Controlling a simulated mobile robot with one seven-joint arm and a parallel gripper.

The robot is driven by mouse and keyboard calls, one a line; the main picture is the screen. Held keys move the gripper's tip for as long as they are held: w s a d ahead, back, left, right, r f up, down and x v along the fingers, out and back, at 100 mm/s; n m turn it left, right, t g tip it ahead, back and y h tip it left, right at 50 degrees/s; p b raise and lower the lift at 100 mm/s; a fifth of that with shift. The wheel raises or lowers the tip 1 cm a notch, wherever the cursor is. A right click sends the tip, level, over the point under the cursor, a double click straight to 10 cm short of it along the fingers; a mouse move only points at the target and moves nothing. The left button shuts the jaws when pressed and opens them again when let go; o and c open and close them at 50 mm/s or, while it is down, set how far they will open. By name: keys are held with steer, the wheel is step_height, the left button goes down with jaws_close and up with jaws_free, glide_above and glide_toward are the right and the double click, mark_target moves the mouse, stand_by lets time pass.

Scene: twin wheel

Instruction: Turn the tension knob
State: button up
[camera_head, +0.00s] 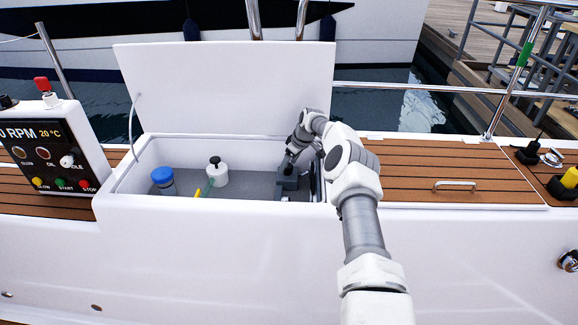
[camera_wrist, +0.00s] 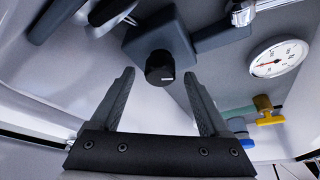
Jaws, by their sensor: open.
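The tension knob looks to be the short black cylinder with a small white mark (camera_wrist: 160,67) in the wrist view. It sits on a dark grey box-like housing (camera_wrist: 188,40). My gripper (camera_wrist: 160,85) is open, with one finger to each side of the knob in the picture. I see no contact between the fingers and the knob. In the head view my arm reaches into the open white locker, above a dark grey unit (camera_head: 287,183). The knob itself is hidden there by my arm.
The white locker (camera_head: 150,205) has its lid (camera_head: 225,90) raised behind. A blue-capped container (camera_head: 163,180) and a white bottle (camera_head: 217,174) stand inside, left of my arm.

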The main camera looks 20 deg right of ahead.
jaws_close()
stand_by(0.5)
steer(key=shift+m, duration=0.3)
steer(key=shift+r+p, duration=0.1)
steer(key=shift+p, duration=0.35)
steer(key=m+h+p, duration=0.1)
steer(key=m, duration=0.2)
steer(key=shift+a+h, duration=0.15)
steer(key=shift+h, duration=0.15)
steer(key=m+h, duration=0.1)
steer(key=m, duration=0.4)
steer(key=shift+a+h, duration=0.1)
steer(key=shift+h, duration=0.3)
steer(key=shift+m, duration=0.4)
